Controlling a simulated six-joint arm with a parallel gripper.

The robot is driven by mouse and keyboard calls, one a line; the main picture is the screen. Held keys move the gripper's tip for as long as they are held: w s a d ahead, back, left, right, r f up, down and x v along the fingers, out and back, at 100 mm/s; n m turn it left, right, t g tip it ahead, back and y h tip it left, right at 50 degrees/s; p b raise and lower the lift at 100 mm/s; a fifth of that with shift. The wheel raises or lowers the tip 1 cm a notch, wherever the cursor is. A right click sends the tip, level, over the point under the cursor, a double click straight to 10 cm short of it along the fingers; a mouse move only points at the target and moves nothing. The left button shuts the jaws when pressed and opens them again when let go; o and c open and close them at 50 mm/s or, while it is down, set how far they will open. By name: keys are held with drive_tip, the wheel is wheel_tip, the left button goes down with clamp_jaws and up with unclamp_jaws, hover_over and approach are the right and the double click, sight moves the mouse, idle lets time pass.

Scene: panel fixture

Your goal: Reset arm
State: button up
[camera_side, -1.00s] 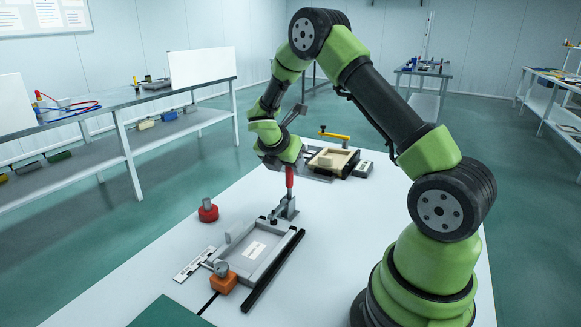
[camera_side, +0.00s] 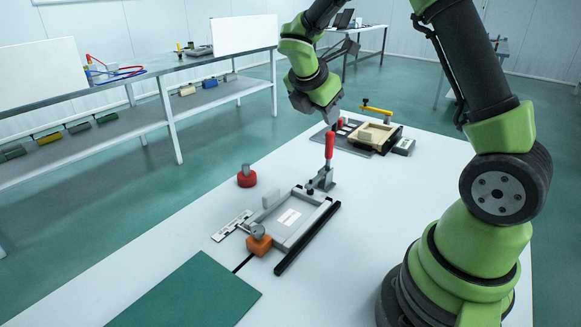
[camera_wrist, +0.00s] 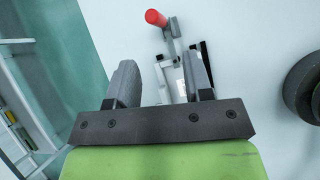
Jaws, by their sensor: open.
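My gripper (camera_side: 332,112) hangs above the toggle clamp in the side view, its jaws small and partly hidden. In the wrist view my gripper (camera_wrist: 162,75) has its two grey fingers apart with nothing between them. The clamp's red handle (camera_side: 329,146) stands upright just below the gripper, apart from it. The red handle also shows in the wrist view (camera_wrist: 155,18), beyond the fingers. The clamp sits at the far end of the grey panel fixture (camera_side: 268,229), which holds a flat grey panel (camera_side: 292,213) with a white label.
An orange knobbed block (camera_side: 259,243) sits at the fixture's near corner. A red knobbed piece (camera_side: 246,178) stands left of it. A beige block fixture with a yellow handle (camera_side: 376,109) lies behind. A green mat (camera_side: 190,292) covers the near table.

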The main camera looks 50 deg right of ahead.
drive_tip(key=s+a+r+m+t+y, duration=0.3)
drive_tip(key=s+a+r+m+y, duration=0.1)
drive_tip(key=s+a+m, duration=0.4)
drive_tip(key=s+a+r+m+t+y, duration=0.3)
drive_tip(key=s+a+r+m, duration=0.3)
drive_tip(key=s+a+m, duration=0.3)
drive_tip(key=shift+a+r+m+t+y, duration=0.2)
drive_tip(key=shift+a+m+t+y, duration=0.2)
drive_tip(key=shift+a+m+y, duration=0.75)
drive_tip(key=shift+d+m+h, duration=0.25)
drive_tip(key=shift+d+m, duration=0.1)
drive_tip(key=shift+d, duration=0.15)
